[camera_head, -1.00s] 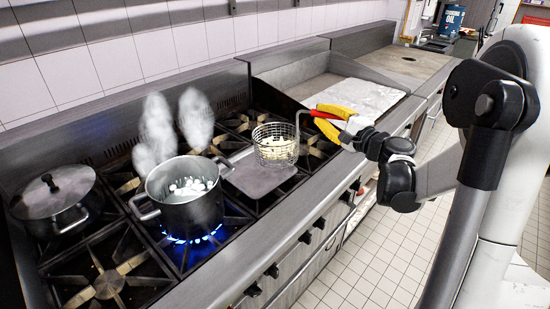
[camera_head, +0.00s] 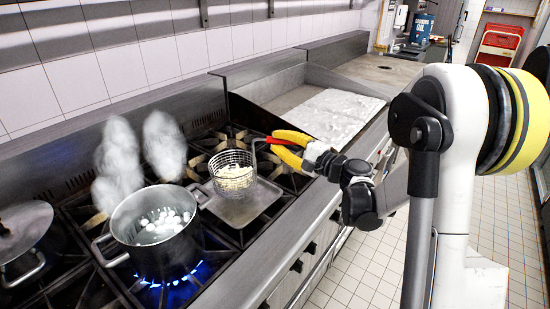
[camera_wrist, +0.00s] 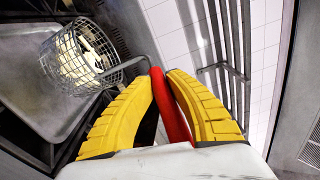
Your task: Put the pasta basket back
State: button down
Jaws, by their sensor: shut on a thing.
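The pasta basket (camera_head: 233,172) is a wire mesh basket with pale pasta inside and a red handle. In the head view it is over a flat metal tray (camera_head: 240,207) on the stove; whether it touches the tray I cannot tell. My gripper (camera_head: 283,145) has yellow fingers shut on the red handle, to the right of the basket. The wrist view shows the red handle (camera_wrist: 172,108) between the yellow fingers and the basket (camera_wrist: 88,58) at upper left. A steel pot (camera_head: 155,232) of steaming water with white pieces stands left of the basket over a blue flame.
A lidded pot (camera_head: 22,240) stands at the far left. A griddle (camera_head: 335,114) with a pale surface lies beyond my gripper. The backsplash (camera_head: 90,150) runs behind the burners. Tiled floor lies clear at the right.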

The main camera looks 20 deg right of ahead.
jog(key=shift+w+a+f, duration=0.25)
jog(key=shift+f, duration=0.1)
notch_tip(320, 180, down, 4)
jog(key=shift+r+b, duration=0.1)
jog(key=shift+b, duration=0.75)
jog(key=c, duration=1.4)
grip_release()
